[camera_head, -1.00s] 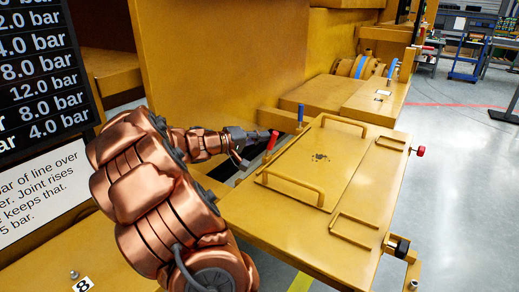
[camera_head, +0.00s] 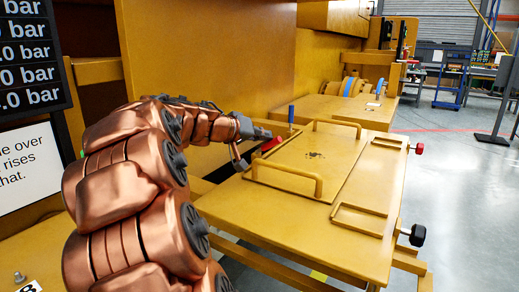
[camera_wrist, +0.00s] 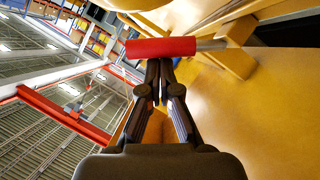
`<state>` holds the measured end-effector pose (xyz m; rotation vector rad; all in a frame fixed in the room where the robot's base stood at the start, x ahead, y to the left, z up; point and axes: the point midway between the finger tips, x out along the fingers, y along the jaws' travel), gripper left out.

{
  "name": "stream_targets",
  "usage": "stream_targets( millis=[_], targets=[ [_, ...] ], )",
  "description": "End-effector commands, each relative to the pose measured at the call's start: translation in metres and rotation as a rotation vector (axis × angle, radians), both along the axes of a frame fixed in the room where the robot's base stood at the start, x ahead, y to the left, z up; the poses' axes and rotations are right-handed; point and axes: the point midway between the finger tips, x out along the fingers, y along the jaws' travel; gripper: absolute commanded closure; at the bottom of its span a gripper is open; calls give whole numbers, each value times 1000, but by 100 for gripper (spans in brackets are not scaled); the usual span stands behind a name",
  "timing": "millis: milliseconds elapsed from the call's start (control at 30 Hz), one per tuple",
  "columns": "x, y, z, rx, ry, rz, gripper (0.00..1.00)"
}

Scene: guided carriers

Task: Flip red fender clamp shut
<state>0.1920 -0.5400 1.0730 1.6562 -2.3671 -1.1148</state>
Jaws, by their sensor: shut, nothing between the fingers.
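My gripper (camera_head: 267,134) is just behind and above the handle in the head view. In the wrist view my gripper's fingers (camera_wrist: 160,66) are together, with the tips right against or just under the red grip. Contact is not certain. The clamp's base is hidden.
A blue-handled clamp (camera_head: 291,113) stands upright behind the red one. The yellow panel (camera_head: 345,189) carries raised bar handles (camera_head: 290,177), and a red knob (camera_head: 419,148) and a black knob (camera_head: 417,235) are on its right side. A tall yellow wall (camera_head: 210,70) rises behind my arm.

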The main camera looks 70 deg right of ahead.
Motion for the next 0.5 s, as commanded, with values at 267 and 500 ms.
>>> stream_targets(
  millis=[267,500],
  targets=[
    [-12,3,-14,-45,-194,1,100],
    [-19,4,-21,-72,-334,1,100]
  ],
)
